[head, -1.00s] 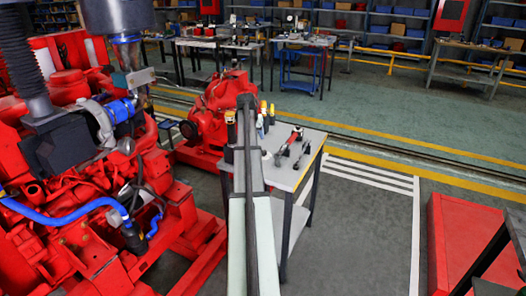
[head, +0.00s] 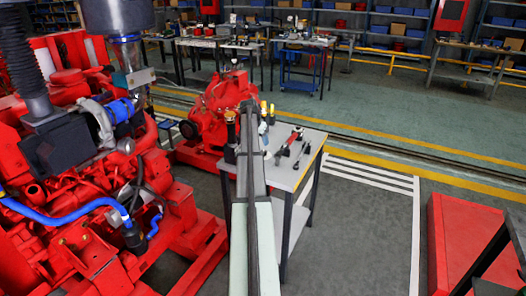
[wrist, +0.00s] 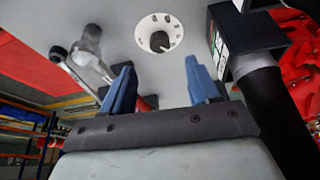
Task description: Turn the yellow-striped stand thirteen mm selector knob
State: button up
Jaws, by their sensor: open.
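In the wrist view a white round dial (wrist: 172,26) with dark marks around its rim sits on a grey surface. A dark knob (wrist: 160,42) stands at its middle. My gripper (wrist: 162,82) is open and empty, with its two blue fingers apart. The dial shows beyond the gap between the fingertips, and nothing is between them. Yellow stripes on a stand cannot be made out in the wrist view. In the head view my arm hides the gripper and the knob cannot be made out clearly.
A black cylinder with a grey collar (wrist: 258,80) and a dark box stand close right of the fingers. A grey wrench-like tool (wrist: 85,58) lies to the left. In the head view, tools lie on the grey table (head: 290,180), beside the red engine (head: 85,200).

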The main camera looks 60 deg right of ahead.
aim_at(264, 151)
jog(key=x, duration=0.8)
jog(key=shift+d+f, duration=0.1)
jog(key=shift+f, duration=0.1)
jog(key=c, duration=1)
jog(key=shift+c, duration=0.2)
